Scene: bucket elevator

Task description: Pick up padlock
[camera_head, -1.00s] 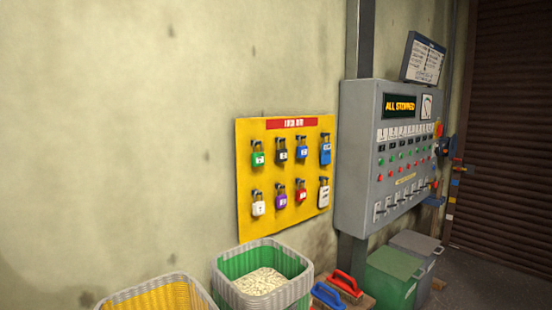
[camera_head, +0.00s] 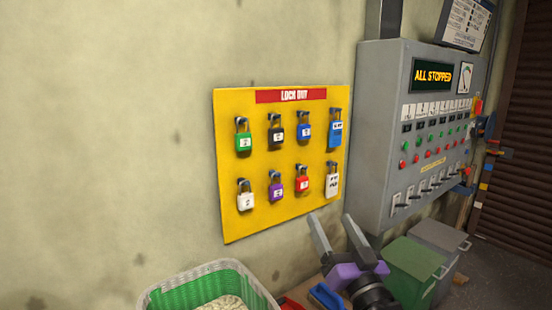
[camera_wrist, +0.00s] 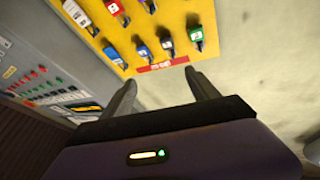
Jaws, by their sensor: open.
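Several padlocks hang on a yellow lockout board (camera_head: 226,185) on the wall. The top row has a green padlock (camera_head: 243,142), a black padlock (camera_head: 275,136), a blue padlock (camera_head: 304,132) and a blue tag (camera_head: 335,134). The bottom row has a white padlock (camera_head: 245,202), a purple padlock (camera_head: 276,192), a red padlock (camera_head: 302,184) and a white tag (camera_head: 332,183). My gripper (camera_head: 333,227) is open and empty, below and right of the board in the head view. In the wrist view the fingers (camera_wrist: 163,90) point toward the board, which appears upside down, clear of the padlocks.
A grey control panel (camera_head: 385,120) reading "ALL STOPPED" juts out right of the board. Below stand a green-and-white basket (camera_head: 185,285), a green bin (camera_head: 412,270) and a grey bin (camera_head: 440,236). The wall left of the board is bare.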

